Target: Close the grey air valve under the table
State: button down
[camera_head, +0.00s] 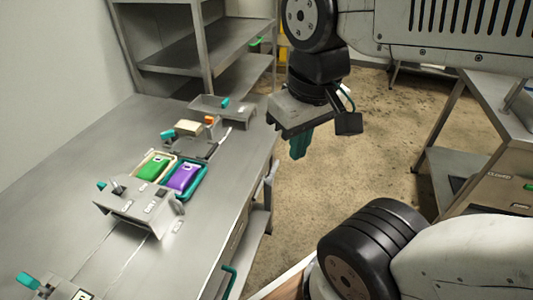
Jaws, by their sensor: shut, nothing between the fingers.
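My gripper (298,146) hangs in the upper middle, beyond the right edge of the steel table (62,170), over the open floor. Its teal fingers point down and are together, with nothing held. A small grey part (269,182) sticks out at the table's right edge, below and left of my gripper. It may be the grey air valve, but I cannot tell for sure, nor how its handle stands. My gripper is apart from it. Most of the space under the table is hidden by the tabletop.
On the table are a green pouch (153,168) and a purple pouch (184,177) in trays, and a grey bracket (140,205) with a lever. A teal bar (229,281) shows at the table's near edge. Shelves (205,45) stand behind; another bench (502,110) is right. Floor between is clear.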

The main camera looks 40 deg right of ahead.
jog(key=w+d+f+n+t+h, duration=0.1)
jog(key=w+d+f+t+h, duration=0.3)
jog(key=w+d, duration=0.8)
jog(key=w+d+f+n+t, duration=0.15)
jog(key=w+d+f, duration=0.45)
jog(key=w+d, duration=0.6)
jog(key=n+y, duration=0.5)
jog(key=y, duration=0.4)
send_near(273, 172)
jog(key=d+r, duration=0.3)
jog(key=d, duration=0.1)
jog(key=shift+w+a+f+t, duration=0.25)
jog(key=x, duration=1)
jog(key=shift+a, duration=0.15)
